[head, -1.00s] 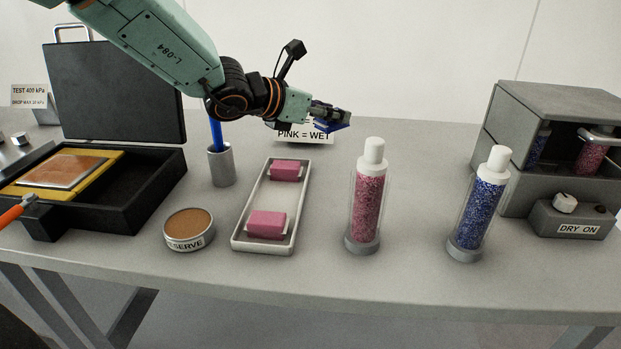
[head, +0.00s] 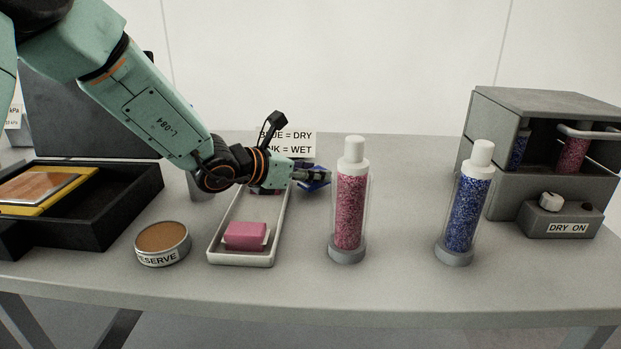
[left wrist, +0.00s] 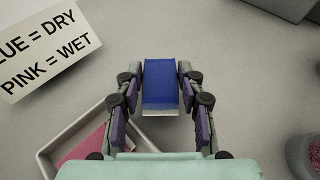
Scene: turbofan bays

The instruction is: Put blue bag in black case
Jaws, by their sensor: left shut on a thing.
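My left gripper (head: 318,175) is shut on a blue bag (head: 315,184), just right of the white tray's back end. In the left wrist view, the blue bag (left wrist: 160,82) sits between the two fingers of my left gripper (left wrist: 158,75), with a pale lower edge. Whether it touches the table is unclear. The black case (head: 118,206) is open at the far left, its lid (head: 70,112) raised and partly hidden by my arm. A yellow-framed piece with a coppery panel (head: 45,186) lies in its left part; its right part looks empty. My right gripper is not in view.
The white tray (head: 243,259) holds pink bags (head: 244,235). A round reserve tin (head: 162,240) stands between case and tray. A pink-filled tube (head: 350,210) and a blue-filled tube (head: 466,215) stand to the right, before a grey dryer (head: 545,100). A sign (head: 287,142) stands behind.

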